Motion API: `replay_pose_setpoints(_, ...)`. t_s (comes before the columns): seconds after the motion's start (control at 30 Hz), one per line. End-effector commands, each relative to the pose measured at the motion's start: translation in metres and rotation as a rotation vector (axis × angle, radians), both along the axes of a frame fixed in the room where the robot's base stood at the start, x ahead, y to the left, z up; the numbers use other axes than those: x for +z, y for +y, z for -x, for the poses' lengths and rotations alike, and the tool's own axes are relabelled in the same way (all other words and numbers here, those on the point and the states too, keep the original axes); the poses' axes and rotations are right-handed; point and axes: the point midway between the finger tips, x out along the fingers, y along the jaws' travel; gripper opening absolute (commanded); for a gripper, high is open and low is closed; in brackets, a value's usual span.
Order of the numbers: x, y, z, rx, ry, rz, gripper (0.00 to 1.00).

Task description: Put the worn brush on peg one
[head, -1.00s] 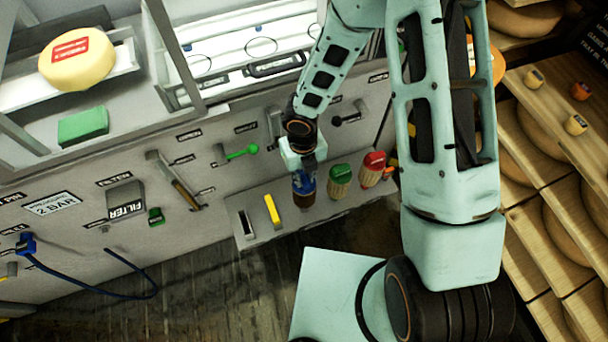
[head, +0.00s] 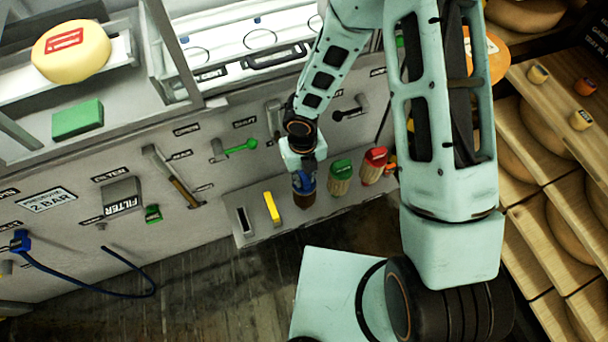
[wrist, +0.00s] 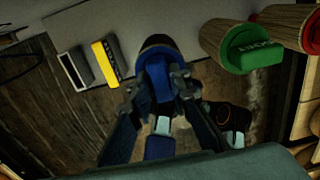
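A brush with a blue top and brown body (head: 304,192) is at my gripper (head: 303,168), in line with the shelf row. In the wrist view its blue handle (wrist: 158,76) lies between the fingers of my gripper (wrist: 157,88), which appear to press on it from both sides. A green-topped brush (head: 340,178) and a red-topped brush (head: 373,165) stand to its right. The green one also shows in the wrist view (wrist: 240,48). I cannot read which brush is the worn one. I cannot make out which peg is peg one.
A shelf (head: 246,238) holds a yellow block (head: 271,207) left of the blue brush. The wall panel carries a hammer-like tool (head: 175,180), a green-handled lever (head: 238,147), a black-handled lever (head: 350,110) and a filter box (head: 122,198). Wooden cheese shelves (head: 535,180) stand at right.

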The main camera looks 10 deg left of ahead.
Motion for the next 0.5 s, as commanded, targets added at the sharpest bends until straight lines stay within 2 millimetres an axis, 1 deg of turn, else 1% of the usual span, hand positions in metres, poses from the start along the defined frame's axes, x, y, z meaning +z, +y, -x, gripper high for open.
replay_pose_setpoints(0.03, 0.0008, 0.0002, -0.0003, 0.0, -0.001, -0.001, 0.24)
replay_pose_setpoints(0.13, 0.0008, 0.0002, -0.0002, 0.0, -0.001, -0.001, 0.35)
replay_pose_setpoints(0.4, 0.0007, -0.0002, 0.0, 0.0, 0.0, 0.0, 0.36)
replay_pose_setpoints(0.5, 0.0043, -0.0003, -0.0007, -0.001, -0.001, -0.001, 0.36)
